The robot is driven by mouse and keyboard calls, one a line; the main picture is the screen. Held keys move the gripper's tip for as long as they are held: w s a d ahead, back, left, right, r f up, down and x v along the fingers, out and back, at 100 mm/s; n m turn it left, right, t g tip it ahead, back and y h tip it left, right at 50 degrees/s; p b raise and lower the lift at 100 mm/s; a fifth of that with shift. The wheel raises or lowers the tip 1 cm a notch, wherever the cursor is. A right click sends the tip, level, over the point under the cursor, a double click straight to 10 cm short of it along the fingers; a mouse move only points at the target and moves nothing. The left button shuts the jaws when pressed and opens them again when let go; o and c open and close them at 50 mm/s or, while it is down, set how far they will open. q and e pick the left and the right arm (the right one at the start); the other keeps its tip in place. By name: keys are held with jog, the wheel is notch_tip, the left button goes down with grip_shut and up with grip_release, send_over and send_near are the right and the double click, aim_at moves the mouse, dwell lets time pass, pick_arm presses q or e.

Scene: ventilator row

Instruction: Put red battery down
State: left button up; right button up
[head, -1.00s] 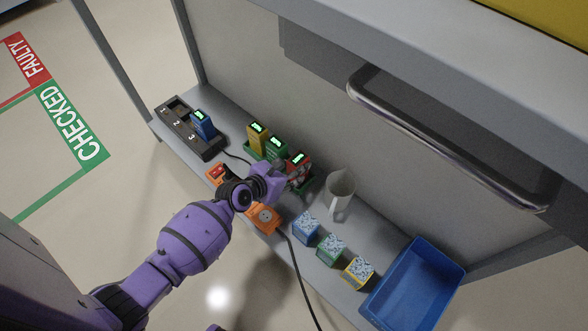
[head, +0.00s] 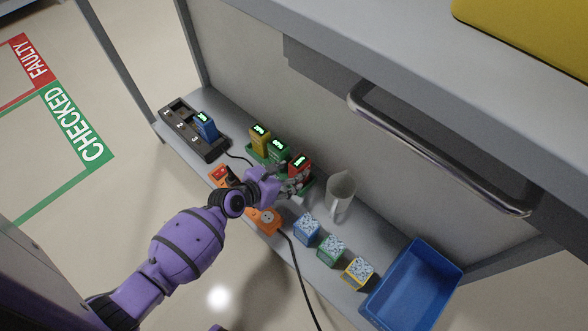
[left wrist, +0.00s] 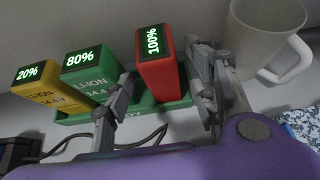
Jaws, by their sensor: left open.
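The red battery (head: 300,165), its display reading 100%, stands upright in the green tray (head: 310,183), at the right end of a row. It also shows in the left wrist view (left wrist: 158,68), between my open fingers but with a gap to them. My left gripper (head: 289,184) is open just in front of it; its fingers also show in the left wrist view (left wrist: 160,95). A green battery (head: 278,149) reading 80% and a yellow battery (head: 260,138) reading 20% stand to its left in the same tray. My right gripper is not in view.
A dark charger (head: 183,136) with numbered slots holds a blue battery (head: 205,126) in slot 3. Patterned boxes (head: 331,250) and a blue bin (head: 413,285) are further right. An orange power strip (head: 264,219) lies in front.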

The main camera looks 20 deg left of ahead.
pick_arm(q)
jog(key=p+v, duration=0.3)
jog(key=v, duration=0.6)
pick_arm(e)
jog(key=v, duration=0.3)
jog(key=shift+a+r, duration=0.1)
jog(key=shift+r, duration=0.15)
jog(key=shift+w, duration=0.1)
